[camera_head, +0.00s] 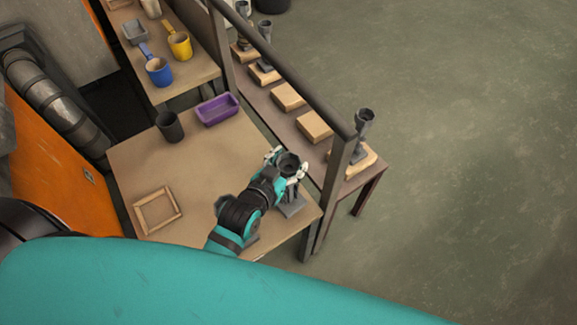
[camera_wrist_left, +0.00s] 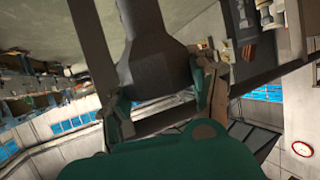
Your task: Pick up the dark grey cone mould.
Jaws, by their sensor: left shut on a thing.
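The dark grey cone mould (camera_head: 289,163) is at the right part of the near table, with its cup end up and a grey base (camera_head: 292,208) below. My left gripper (camera_head: 285,170) is shut around the cup end. In the left wrist view the dark mould (camera_wrist_left: 160,55) sits between the two fingers of my left gripper (camera_wrist_left: 160,105). I cannot tell whether the base touches the tabletop. My right gripper is not in view.
The near table (camera_head: 195,170) also holds a dark cup (camera_head: 170,126), a purple tray (camera_head: 217,110) and a wooden frame (camera_head: 158,211). A rail (camera_head: 290,75) runs along its right side. Beyond it, a bench carries wooden blocks (camera_head: 314,127) and a similar grey mould (camera_head: 363,124).

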